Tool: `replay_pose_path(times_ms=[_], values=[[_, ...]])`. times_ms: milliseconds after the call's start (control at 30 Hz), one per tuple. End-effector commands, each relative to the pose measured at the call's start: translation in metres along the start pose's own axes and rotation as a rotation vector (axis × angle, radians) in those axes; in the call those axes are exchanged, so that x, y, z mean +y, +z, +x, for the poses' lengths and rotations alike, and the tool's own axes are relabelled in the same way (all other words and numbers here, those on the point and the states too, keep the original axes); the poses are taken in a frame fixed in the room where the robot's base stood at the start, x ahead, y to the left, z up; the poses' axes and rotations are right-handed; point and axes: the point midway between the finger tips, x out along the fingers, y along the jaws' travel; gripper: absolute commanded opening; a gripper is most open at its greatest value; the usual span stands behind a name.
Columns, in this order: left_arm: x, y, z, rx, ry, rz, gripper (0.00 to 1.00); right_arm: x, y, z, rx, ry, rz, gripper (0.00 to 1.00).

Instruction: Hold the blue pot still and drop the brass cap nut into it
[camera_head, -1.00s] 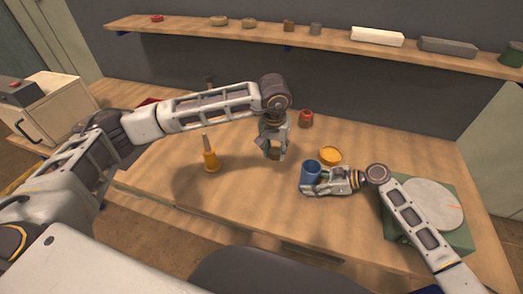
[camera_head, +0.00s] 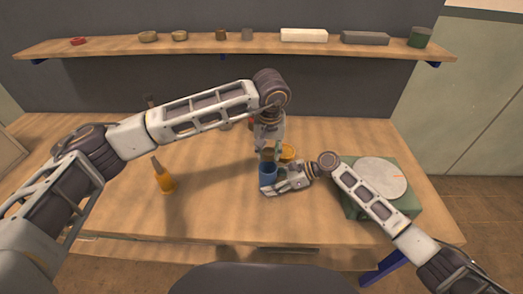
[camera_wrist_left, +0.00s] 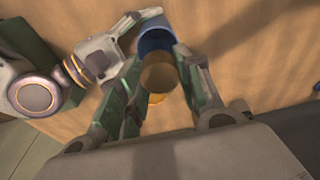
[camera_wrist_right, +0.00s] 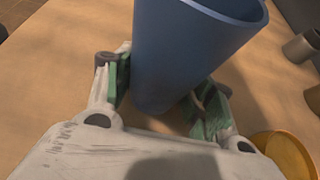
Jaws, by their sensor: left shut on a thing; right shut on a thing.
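The blue pot (camera_head: 267,176) stands upright on the table, its open top facing up. My right gripper (camera_head: 273,184) is shut on it from the right; in the right wrist view its fingers lie on both sides of the pot (camera_wrist_right: 190,50). My left gripper (camera_head: 268,148) is shut on the brass cap nut (camera_head: 266,156), above the table, close to the pot's mouth. In the left wrist view the nut (camera_wrist_left: 159,76) sits between the fingertips and covers part of the pot (camera_wrist_left: 157,40). The inside of the pot is mostly hidden.
A yellow dish (camera_head: 287,152) lies just behind the pot. A green box with a round pale top (camera_head: 380,178) stands to the right. An orange-handled tool (camera_head: 164,180) stands at left. A shelf (camera_head: 260,49) with several small items runs along the back wall. The front left table is clear.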

Motion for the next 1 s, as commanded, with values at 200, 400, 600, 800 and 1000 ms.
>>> replay_pose_path(times_ms=[200,400,600,800,1000], values=[[0.000,0.000,0.000,0.000,-0.001,-0.001,0.19,0.000,0.000,0.000,0.000,0.000,0.000,0.39],[0.000,0.000,0.000,0.000,0.000,-0.001,0.19,0.000,0.000,0.000,0.000,0.000,0.000,0.39],[0.000,0.001,0.005,0.000,0.000,-0.001,0.19,0.000,0.000,0.000,0.000,0.000,0.000,0.39],[0.000,0.002,0.014,-0.001,0.000,-0.001,0.19,0.000,0.000,0.000,0.000,0.000,0.000,0.39],[0.000,0.004,0.024,-0.001,-0.001,-0.001,0.19,0.000,0.000,0.000,0.000,0.000,0.000,0.39]])
